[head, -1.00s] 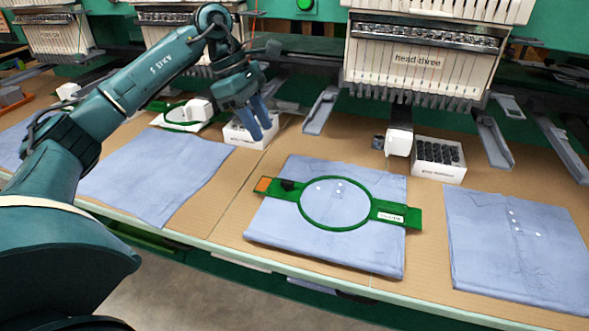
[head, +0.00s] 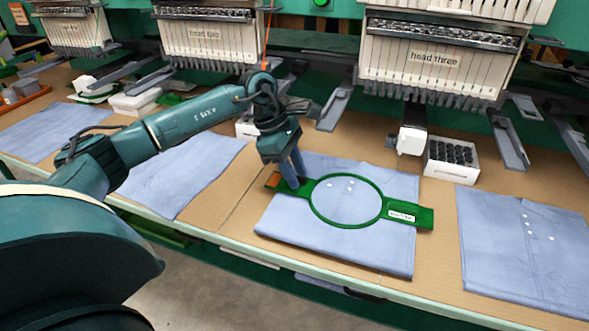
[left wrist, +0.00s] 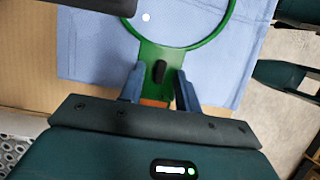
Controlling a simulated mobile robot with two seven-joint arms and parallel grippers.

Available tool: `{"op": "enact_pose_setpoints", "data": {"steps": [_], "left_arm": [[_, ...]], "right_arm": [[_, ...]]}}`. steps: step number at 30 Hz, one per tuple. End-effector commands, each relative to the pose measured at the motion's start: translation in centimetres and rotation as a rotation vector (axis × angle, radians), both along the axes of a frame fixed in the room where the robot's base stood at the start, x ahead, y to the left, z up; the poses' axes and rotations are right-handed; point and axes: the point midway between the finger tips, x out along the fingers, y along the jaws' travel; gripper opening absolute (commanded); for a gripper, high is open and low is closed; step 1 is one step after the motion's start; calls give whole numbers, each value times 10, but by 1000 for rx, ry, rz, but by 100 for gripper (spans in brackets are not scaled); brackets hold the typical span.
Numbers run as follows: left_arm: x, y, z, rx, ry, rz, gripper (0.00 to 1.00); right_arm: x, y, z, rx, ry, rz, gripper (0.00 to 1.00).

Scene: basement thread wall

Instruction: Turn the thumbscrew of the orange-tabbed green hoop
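The green hoop (head: 424,217) lies flat on a folded blue shirt (head: 335,255), with its orange tab (head: 273,180) at the left end and a white label on the right tab. My left gripper (head: 295,178) points down over the orange-tabbed end, its fingers partly covering it. In the left wrist view, the black thumbscrew (left wrist: 158,72) stands on the green plate (left wrist: 152,50), in the gap between the two blue fingers of the left gripper (left wrist: 159,78). The fingers are open, with space on both sides of the thumbscrew. The orange tab also shows there (left wrist: 155,102). My right gripper is out of view.
Another shirt (head: 185,175) lies to the left and one (head: 525,255) to the right on the brown table. A white box of dark spools (head: 451,161) stands behind the hoop's right side. Embroidery head three (head: 435,57) overhangs the back.

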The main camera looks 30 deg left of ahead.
Motion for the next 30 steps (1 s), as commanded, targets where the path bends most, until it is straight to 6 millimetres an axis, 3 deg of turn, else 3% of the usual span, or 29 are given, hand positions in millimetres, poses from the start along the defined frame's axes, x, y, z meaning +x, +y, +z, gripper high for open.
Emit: {"op": "enact_pose_setpoints", "data": {"steps": [5,17,30], "left_arm": [[0,0,0,0,0,0,32],[0,0,0,0,1,0,0],[0,0,0,0,0,36,0]], "right_arm": [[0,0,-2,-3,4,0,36],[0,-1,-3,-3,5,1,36],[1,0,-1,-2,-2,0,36]]}}
